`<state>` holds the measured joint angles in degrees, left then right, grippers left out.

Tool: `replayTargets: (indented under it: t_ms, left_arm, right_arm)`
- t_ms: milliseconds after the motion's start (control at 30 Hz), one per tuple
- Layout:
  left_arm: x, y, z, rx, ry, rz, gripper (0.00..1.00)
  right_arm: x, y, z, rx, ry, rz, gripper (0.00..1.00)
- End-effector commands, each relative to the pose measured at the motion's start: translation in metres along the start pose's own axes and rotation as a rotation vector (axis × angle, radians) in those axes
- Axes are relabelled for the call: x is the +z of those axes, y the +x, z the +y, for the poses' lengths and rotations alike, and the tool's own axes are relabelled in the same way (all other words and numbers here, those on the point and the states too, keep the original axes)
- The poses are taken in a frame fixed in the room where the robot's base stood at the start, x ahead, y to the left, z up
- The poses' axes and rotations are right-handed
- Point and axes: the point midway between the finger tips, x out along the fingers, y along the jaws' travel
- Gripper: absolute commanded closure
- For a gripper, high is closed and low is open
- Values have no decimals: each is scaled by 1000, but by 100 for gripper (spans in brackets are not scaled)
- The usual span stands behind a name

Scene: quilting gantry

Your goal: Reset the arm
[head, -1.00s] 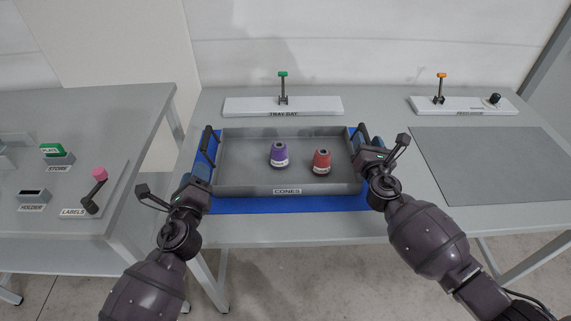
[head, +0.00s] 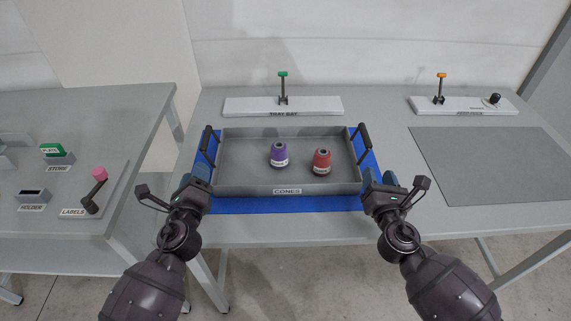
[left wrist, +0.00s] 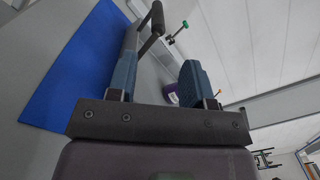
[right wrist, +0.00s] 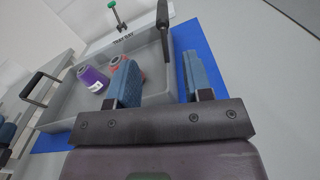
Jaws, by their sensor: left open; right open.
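My left gripper (head: 198,178) is open at the near left corner of the grey CONES tray (head: 235,188). In the left wrist view its blue fingers (left wrist: 160,85) are apart, with the tray's dark left handle (left wrist: 151,30) beyond them. My right gripper (head: 372,182) is open at the near right corner of the tray. In the right wrist view its fingers (right wrist: 160,80) are apart and the tray's right handle (right wrist: 163,30) lies beyond, not gripped. A purple cone (head: 279,154) and a red cone (head: 322,161) stand upright in the tray.
The tray rests on a blue mat (head: 290,205) on the table. Behind is the TRAY BAY strip with a green-topped lever (head: 283,85). At right are an orange-topped lever (head: 441,85) and a dark grey pad (head: 490,165). A left table holds a pink-knobbed lever (head: 97,180).

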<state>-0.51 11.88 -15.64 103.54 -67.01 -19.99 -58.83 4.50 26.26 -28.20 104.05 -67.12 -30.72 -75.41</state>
Motion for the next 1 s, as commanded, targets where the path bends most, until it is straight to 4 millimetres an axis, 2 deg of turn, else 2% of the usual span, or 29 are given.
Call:
replayTargets:
  t_ms: [433,567,667,767,900,1000]
  left_arm:
    - [0,0,0,0,0,0,54]
    - [5,-6,6,37,-65,-15,54]
    - [15,-24,22,135,-233,-54,54]
    - [28,-54,46,290,-496,-118,54]
    - [36,-109,79,543,-895,-227,54]
    - [36,-152,95,727,-1151,-309,54]
  right_arm:
    - [0,0,0,0,0,0,54]
    - [0,-7,-5,-40,82,6,54]
    - [0,-25,-18,-146,293,16,54]
    - [-3,-55,-40,-324,620,22,54]
    - [-14,-110,-68,-624,1105,3,54]
    - [-23,-155,-80,-850,1420,-33,54]
